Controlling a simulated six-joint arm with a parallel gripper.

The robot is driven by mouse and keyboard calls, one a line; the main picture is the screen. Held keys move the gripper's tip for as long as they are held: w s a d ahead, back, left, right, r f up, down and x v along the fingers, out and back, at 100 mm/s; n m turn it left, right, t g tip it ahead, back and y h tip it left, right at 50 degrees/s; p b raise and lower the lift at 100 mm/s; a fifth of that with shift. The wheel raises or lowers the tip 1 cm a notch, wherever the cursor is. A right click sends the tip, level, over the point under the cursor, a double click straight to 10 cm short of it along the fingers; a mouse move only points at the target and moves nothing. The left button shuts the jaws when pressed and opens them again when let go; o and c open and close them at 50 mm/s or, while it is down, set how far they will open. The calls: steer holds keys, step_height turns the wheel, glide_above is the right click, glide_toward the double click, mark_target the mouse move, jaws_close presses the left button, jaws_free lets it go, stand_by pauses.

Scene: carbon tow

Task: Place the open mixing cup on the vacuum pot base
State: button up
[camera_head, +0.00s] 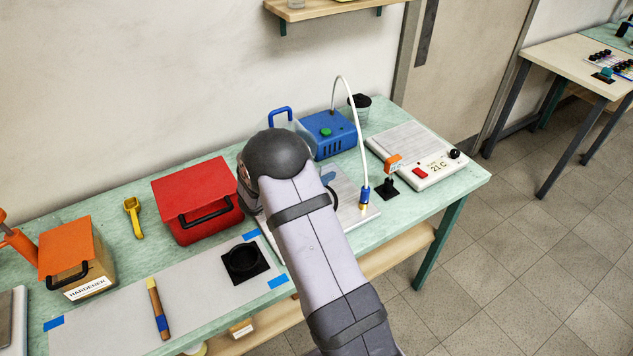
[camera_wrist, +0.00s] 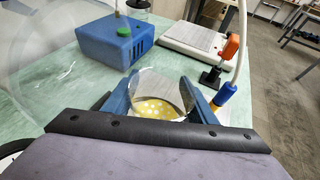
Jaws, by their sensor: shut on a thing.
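My gripper (camera_wrist: 160,92) has blue fingers on either side of a clear open cup (camera_wrist: 153,92) with bubbly yellow liquid in it, and is shut on it. In the head view my arm hides the cup and most of my gripper; only a bit of blue finger (camera_head: 328,177) shows. A grey metal plate (camera_head: 350,205), which looks like the vacuum pot base, lies below, partly hidden by my arm. Part of a black ring shows on it beside the arm. I cannot tell whether the cup touches the plate.
A clear cover with a blue handle (camera_head: 280,113) stands behind my wrist. A blue pump (camera_head: 330,135) sends a white hose (camera_head: 357,120) to a fitting (camera_head: 364,195). A hot plate (camera_head: 415,150) and orange-topped stand (camera_head: 392,170) are right. A red box (camera_head: 197,198) is left.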

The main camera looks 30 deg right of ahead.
steer(key=shift+f, duration=0.1)
steer(key=shift+f+p, duration=0.55)
steer(key=shift+f, duration=1.4)
steer(key=shift+f, duration=0.15)
steer(key=o, duration=1.1)
